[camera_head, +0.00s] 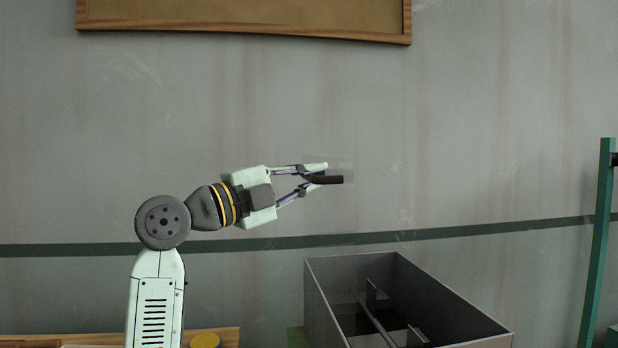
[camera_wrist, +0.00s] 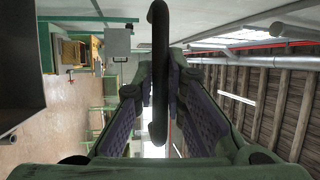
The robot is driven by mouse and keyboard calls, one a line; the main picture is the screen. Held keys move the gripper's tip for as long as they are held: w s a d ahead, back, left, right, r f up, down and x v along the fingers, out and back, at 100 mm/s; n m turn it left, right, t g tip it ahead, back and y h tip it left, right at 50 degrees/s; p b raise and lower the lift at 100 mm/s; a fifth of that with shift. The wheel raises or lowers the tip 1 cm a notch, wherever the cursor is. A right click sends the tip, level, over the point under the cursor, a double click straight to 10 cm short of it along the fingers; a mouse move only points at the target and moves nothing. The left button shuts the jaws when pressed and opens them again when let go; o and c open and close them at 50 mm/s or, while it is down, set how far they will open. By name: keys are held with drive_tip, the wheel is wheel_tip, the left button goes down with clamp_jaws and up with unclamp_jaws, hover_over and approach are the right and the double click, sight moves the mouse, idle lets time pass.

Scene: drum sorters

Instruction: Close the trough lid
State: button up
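My gripper (camera_head: 322,173) is raised in front of the wall, pointing right, above and left of an open grey box (camera_head: 335,300). A dark curved bar, like a handle (camera_head: 330,180), lies between its fingertips. In the wrist view the handle (camera_wrist: 159,40) runs up and down between the two finger pads, which close in on both sides of it. A faint, see-through pale patch shows beside the fingertips; I cannot tell if it is part of a lid. No lid panel shows clearly. The box's top is open, with dark dividers inside.
A green post (camera_head: 597,245) stands right of the box. A wooden-framed board (camera_head: 245,17) hangs high on the wall. A yellow round thing (camera_head: 205,341) is at the bottom left. The space between my gripper and the post is clear.

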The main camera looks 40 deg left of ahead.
clamp_jaws()
drive_tip(key=shift+d, duration=0.1)
idle(0.4)
